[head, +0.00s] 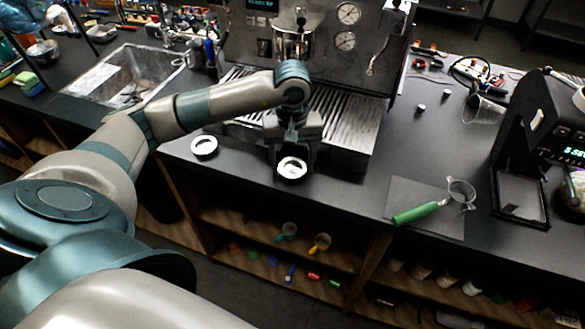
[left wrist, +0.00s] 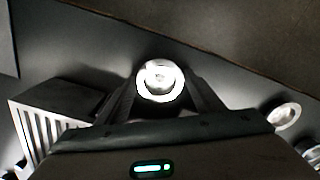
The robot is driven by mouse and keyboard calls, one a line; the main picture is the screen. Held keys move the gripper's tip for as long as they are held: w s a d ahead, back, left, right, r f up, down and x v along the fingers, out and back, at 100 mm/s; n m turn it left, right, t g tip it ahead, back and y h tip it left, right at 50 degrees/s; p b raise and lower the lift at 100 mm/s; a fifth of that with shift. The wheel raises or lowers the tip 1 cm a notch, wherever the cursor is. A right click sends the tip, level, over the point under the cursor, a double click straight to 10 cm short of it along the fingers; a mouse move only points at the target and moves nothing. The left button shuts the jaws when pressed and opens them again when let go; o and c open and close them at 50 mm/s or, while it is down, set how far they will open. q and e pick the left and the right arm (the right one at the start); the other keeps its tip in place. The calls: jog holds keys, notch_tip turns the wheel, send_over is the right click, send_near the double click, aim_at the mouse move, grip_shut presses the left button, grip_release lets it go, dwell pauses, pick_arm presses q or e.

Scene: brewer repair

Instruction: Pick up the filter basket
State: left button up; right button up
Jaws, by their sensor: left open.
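A small round bright metal cup, apparently the filter basket (head: 292,168), sits on the dark counter in front of the espresso machine. My left gripper (head: 291,160) points down at it, open, with one finger on each side. In the left wrist view the basket (left wrist: 160,80) shows between the tips of the two open fingers (left wrist: 162,88). Whether the fingers touch it I cannot tell. A second, similar round metal piece (head: 204,146) lies to the left on the counter; it also shows in the left wrist view (left wrist: 284,117). My right gripper is not in view.
The espresso machine (head: 345,75) with its slatted drip tray (head: 340,122) stands just behind. A green-handled portafilter (head: 420,212) lies on a dark mat (head: 400,192) to the right. A black grinder or scale with a display stands far right. The counter's front edge is close.

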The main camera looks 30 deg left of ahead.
aim_at(293, 171)
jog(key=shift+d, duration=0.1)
pick_arm(q)
jog(key=c, duration=0.7)
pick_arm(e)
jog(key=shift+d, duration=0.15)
pick_arm(q)
jog(key=shift+r, duration=0.1)
